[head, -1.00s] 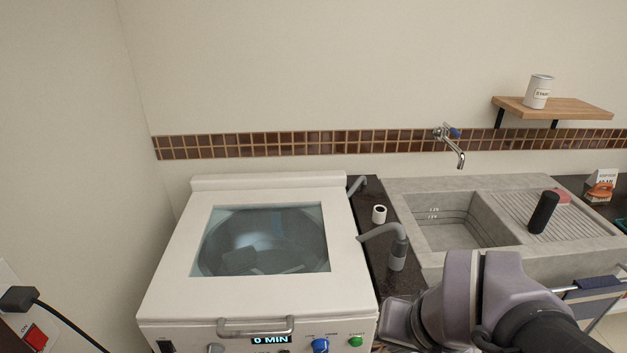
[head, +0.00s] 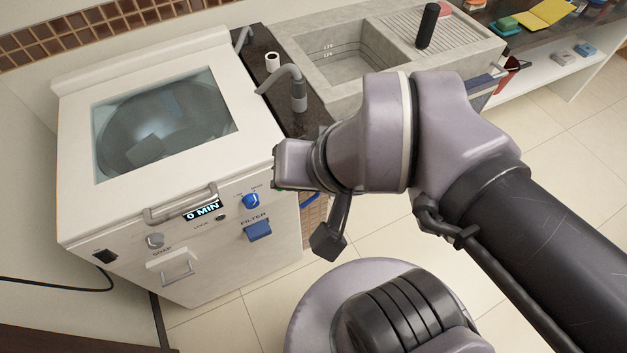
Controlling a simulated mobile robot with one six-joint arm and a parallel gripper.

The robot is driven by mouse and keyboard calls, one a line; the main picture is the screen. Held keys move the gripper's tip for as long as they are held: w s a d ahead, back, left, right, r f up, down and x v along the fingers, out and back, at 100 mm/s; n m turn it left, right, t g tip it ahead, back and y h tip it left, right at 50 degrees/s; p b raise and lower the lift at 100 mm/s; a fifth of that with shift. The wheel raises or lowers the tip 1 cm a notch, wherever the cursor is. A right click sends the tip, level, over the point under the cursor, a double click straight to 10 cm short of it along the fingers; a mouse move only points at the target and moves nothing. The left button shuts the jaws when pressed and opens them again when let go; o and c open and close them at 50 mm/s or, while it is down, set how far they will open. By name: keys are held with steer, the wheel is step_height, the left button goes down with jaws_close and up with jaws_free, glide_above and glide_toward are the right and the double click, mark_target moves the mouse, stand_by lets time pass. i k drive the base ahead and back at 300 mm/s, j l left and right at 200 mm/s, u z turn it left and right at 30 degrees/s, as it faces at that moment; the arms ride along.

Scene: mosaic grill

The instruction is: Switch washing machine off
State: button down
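The white washing machine (head: 75,215) stands at the left, its glass lid (head: 165,125) shut. Its display (head: 203,210) reads 0 MIN. A blue knob (head: 251,201) is near the panel's right end. My gripper (head: 292,168) is at the machine's front right corner, over the panel's right end. It hides the spot where the green start button showed earlier. I cannot see its fingers clearly enough to tell their opening.
A handle (head: 180,205) juts from the lid's front edge. A grey curved pipe (head: 290,80) and a stone sink (head: 395,85) stand right of the machine. A black cable (head: 60,287) runs left along the wall. The tiled floor in front (head: 215,330) is clear.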

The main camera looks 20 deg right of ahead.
mark_target(106, 257)
steer(key=u, duration=1.6)
